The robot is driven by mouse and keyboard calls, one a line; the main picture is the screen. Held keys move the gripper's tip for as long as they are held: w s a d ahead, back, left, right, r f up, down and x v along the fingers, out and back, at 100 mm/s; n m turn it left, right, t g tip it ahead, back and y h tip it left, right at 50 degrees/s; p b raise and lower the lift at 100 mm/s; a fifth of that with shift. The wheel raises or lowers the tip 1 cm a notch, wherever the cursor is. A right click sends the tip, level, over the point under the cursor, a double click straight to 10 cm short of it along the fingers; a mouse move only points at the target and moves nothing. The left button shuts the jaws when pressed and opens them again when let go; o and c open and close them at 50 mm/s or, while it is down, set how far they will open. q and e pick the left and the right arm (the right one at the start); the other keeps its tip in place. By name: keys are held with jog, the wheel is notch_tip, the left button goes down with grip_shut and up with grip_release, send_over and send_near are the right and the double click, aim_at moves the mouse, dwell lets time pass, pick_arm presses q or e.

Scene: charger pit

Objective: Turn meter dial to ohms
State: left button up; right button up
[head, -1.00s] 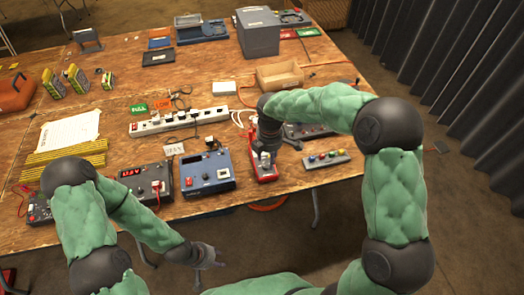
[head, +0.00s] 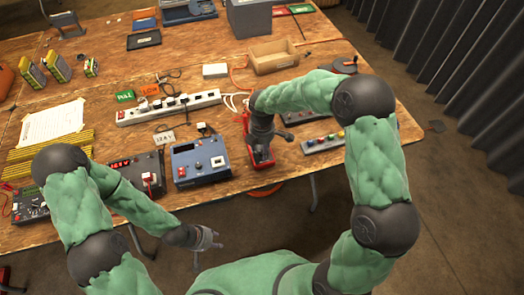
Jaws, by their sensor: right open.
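A small red meter (head: 248,125) lies near the front edge of the table, right of the blue box. My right gripper (head: 262,154) points down over its face, open. The gripper covers most of the meter, so its dial and setting are hidden. I cannot tell whether the fingers touch the dial. My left gripper (head: 210,240) hangs low in front of the table, away from the meter, with nothing visible in it. Its fingers are too small to read clearly.
A blue instrument box (head: 198,161) stands left of the meter, and a button strip (head: 322,142) lies to its right. A white power strip (head: 168,108) lies behind. A cardboard tray (head: 274,57) is further back. Open floor lies in front of the table.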

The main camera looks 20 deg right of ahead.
jog(key=shift+f, duration=0.5)
grip_shut()
